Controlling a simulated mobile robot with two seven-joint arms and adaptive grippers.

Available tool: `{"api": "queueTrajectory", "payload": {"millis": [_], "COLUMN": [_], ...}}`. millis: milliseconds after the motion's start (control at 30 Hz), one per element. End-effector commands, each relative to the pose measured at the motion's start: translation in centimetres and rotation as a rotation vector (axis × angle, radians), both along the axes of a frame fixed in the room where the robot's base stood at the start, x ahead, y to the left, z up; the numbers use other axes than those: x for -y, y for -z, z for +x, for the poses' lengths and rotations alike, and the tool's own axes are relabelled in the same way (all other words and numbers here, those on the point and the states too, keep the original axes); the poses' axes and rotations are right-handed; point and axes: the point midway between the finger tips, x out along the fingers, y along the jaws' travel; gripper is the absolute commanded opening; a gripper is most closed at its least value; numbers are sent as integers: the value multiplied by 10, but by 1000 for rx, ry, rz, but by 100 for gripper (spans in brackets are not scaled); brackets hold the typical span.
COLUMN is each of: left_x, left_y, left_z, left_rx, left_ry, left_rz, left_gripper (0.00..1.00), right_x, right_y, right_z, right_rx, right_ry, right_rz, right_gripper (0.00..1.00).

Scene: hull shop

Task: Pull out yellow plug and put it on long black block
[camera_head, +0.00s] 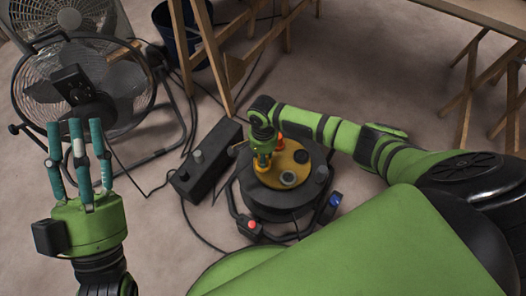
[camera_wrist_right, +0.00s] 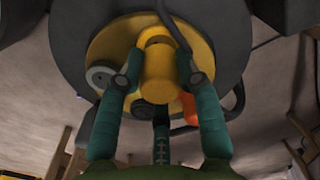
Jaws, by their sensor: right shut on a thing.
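The yellow plug (camera_wrist_right: 158,78) sits on the yellow face (camera_head: 296,173) of a round black cable reel (camera_head: 262,203). My right gripper (camera_wrist_right: 160,75) is shut on the plug, with a teal finger on either side; it also shows from above in the head view (camera_head: 264,155), where the fingers partly hide the plug. I cannot tell if the plug is fully seated. The long black block (camera_head: 205,163) lies on the floor just left of the reel, with a grey plug standing on its top. My left gripper (camera_head: 77,130) is open and empty, fingers pointing up, at the far left.
An orange plug (camera_wrist_right: 188,106) is beside the yellow one on the reel. Cables loop over the floor around the reel. Fans (camera_head: 85,85) stand at the left, a blue bucket (camera_head: 183,32) and wooden trestles (camera_head: 207,50) behind. Floor to the right of the trestles is clear.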

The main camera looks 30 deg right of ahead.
Motion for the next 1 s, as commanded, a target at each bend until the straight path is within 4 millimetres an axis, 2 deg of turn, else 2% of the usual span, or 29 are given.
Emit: {"api": "queueTrajectory", "payload": {"millis": [1000], "left_x": [-1], "left_y": [33], "left_z": [25], "left_rx": [-237], "left_ry": [-34], "left_rz": [81], "left_gripper": [40], "right_x": [0], "right_y": [-12], "right_z": [0], "right_rx": [0], "right_ry": [0], "right_rz": [0], "right_gripper": [0]}}
